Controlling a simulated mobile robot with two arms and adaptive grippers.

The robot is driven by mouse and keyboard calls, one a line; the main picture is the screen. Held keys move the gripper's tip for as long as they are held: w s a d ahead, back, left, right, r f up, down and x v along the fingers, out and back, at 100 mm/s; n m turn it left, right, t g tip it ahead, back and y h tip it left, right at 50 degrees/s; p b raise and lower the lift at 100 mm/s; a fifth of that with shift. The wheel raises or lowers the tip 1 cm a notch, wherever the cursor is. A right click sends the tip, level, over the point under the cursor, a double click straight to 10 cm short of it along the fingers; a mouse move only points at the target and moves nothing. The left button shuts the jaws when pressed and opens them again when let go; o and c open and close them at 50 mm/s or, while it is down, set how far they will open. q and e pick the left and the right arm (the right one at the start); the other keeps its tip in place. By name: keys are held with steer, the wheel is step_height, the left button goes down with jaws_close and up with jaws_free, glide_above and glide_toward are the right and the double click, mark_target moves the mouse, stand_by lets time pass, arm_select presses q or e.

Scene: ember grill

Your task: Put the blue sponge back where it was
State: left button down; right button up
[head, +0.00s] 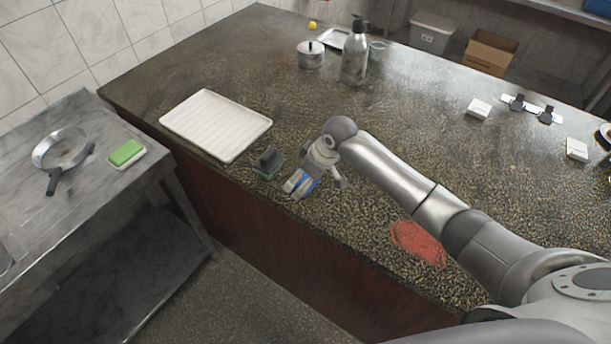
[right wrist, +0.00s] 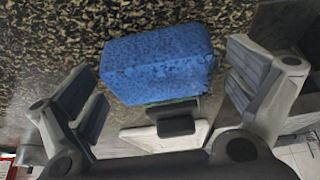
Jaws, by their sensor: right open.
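The blue sponge (right wrist: 160,62) lies between the two spread fingers of my right gripper (right wrist: 165,75) in the right wrist view, with gaps on both sides. It is a speckled blue block over the dark counter. In the head view, only a little blue of the sponge (head: 307,184) shows among the fingers of my right gripper (head: 300,186), low near the counter's front edge. The gripper is open. I cannot tell whether the sponge rests flat on the counter. My left gripper is not in view.
A dark-handled block (head: 268,162) with a green edge stands just left of the gripper. A white ribbed tray (head: 216,124) lies beyond it. A red patch (head: 418,242) marks the counter. A green sponge (head: 126,152) and a pan (head: 62,148) sit on the side table.

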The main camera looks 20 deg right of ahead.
steer(key=b+v, duration=0.2)
steer(key=v, duration=1)
steer(key=shift+r, duration=0.15)
